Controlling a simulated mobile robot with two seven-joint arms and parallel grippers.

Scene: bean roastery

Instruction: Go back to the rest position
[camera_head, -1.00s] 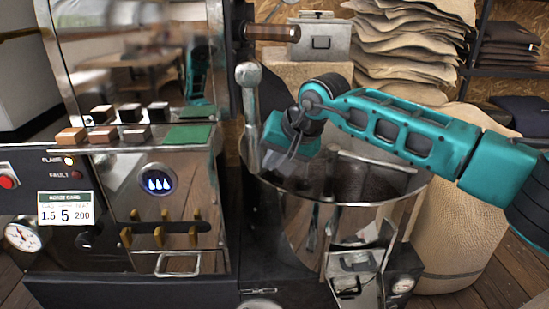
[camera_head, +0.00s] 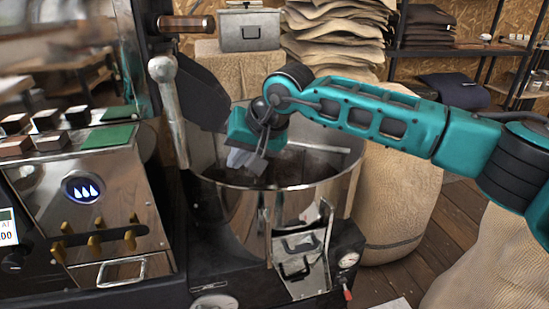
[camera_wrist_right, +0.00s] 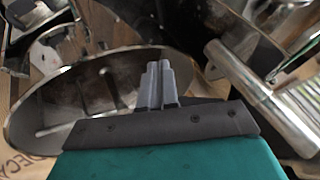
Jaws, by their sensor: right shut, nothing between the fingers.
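My right gripper (camera_head: 247,160) hangs at the end of the teal arm, over the round metal cooling bin (camera_head: 290,187) and pointing down toward its inside. In the right wrist view my right gripper (camera_wrist_right: 157,82) shows its grey fingers together with nothing between them. The bin's rim also shows in that view (camera_wrist_right: 30,150). My left gripper is not in view.
The roaster (camera_head: 110,200) with its lit drop button (camera_head: 83,188) stands at the left. A long metal lever (camera_head: 170,110) rises close left of my right gripper. Stacked sacks (camera_head: 335,35) and a grey metal box (camera_head: 248,30) are behind.

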